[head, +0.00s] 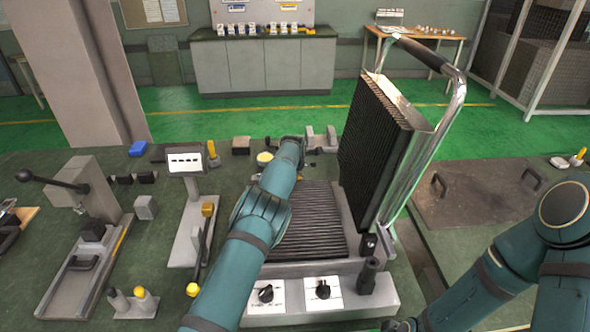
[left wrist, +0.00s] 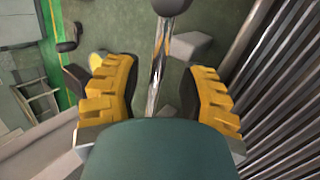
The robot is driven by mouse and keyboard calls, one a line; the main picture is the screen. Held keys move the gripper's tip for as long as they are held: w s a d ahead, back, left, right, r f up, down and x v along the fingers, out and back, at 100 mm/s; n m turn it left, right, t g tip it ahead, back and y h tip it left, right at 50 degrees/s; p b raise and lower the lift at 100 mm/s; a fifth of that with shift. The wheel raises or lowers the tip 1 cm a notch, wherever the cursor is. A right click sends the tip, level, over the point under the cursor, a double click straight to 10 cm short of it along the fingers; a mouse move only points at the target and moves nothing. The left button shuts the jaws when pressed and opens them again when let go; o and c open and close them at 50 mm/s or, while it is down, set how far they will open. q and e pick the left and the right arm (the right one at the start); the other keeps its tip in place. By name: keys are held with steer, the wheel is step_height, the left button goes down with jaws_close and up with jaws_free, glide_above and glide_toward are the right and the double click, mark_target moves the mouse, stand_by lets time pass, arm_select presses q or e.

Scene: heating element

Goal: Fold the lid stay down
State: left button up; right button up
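The lid stay (left wrist: 158,70) is a thin chrome rod with a dark ball knob in the left wrist view. My left gripper (left wrist: 158,88), with yellow ridged fingers, is open. The rod runs between the fingers, with a visible gap on each side. In the head view my left arm hides the stay and the fingers. The ribbed lid (head: 385,140) stands raised at the right of the heating element, with a chrome handle (head: 440,130) with a dark grip. The ribbed lower plate (head: 308,225) is partly behind my arm. My right gripper is out of view; its arm is at lower right.
Two black knobs (head: 266,294) (head: 323,290) are on the element's front. A lever press (head: 95,195), a small display stand (head: 187,165) and several small parts are on the left of the bench. A brown board (head: 480,190) with handles lies at the right.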

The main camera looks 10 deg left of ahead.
arm_select(q)
steer(key=shift+w, duration=0.1)
steer(key=v, duration=1.2)
